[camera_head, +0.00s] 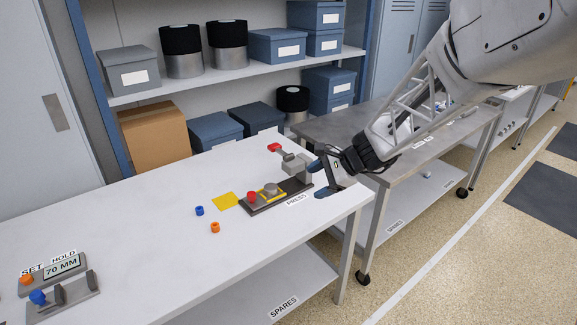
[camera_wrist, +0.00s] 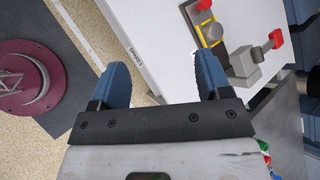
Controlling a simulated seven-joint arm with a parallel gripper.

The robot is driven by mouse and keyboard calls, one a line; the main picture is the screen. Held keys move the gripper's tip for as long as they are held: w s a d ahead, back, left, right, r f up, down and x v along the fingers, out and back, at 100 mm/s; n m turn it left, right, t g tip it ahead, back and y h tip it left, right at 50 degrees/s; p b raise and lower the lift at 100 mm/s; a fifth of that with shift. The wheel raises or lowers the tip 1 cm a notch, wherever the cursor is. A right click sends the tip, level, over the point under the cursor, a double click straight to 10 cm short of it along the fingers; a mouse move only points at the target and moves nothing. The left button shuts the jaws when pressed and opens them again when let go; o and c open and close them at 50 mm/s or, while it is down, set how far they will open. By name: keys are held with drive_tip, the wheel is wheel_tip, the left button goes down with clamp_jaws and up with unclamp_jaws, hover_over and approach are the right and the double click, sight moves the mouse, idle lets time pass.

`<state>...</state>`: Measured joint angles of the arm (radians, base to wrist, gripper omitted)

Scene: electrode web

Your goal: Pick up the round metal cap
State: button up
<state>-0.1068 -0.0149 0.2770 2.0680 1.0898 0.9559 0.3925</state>
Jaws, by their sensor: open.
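The round metal cap (camera_head: 270,188) is a small grey disc on the dark press base, within a yellow outline, at the right part of the white table. It also shows at the upper right of the wrist view (camera_wrist: 214,31). My gripper (camera_head: 319,178) is to the right of the press near the table's right edge, apart from the cap. In the wrist view its two blue fingers (camera_wrist: 160,75) are spread with nothing between them. The press (camera_head: 296,167) has a grey block and a red-ended lever. A red knob (camera_head: 252,196) stands left of the cap.
A yellow square (camera_head: 225,201), a blue piece (camera_head: 199,210) and an orange piece (camera_head: 215,227) lie left of the press. A gauge (camera_head: 62,267) reading 70 MM stands at front left. A metal bench (camera_head: 390,128) adjoins at right. The table's middle is clear.

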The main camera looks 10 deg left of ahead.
drive_tip(key=w+a+f+m+t+y, duration=0.1)
drive_tip(key=w+a+f+m, duration=0.25)
drive_tip(key=w, duration=0.25)
drive_tip(key=w+a+f+m+y, duration=0.1)
drive_tip(key=w+a+f+m, duration=0.1)
drive_tip(key=w+f, duration=0.3)
drive_tip(key=m+t+y, duration=0.1)
drive_tip(key=m+t, duration=0.1)
drive_tip(key=m, duration=0.3)
approach(273, 187)
drive_tip(key=shift+w+a+f+n, duration=0.1)
drive_tip(key=shift+a+f+n, duration=0.15)
drive_tip(key=shift+a+f, duration=0.35)
drive_tip(key=shift+r, duration=0.1)
drive_tip(key=shift+a, duration=0.15)
drive_tip(key=shift+x, duration=1.2)
drive_tip(key=shift+a, duration=0.1)
drive_tip(key=shift+x, duration=2.5)
drive_tip(key=shift+w+r, duration=0.1)
drive_tip(key=shift+c, duration=0.5)
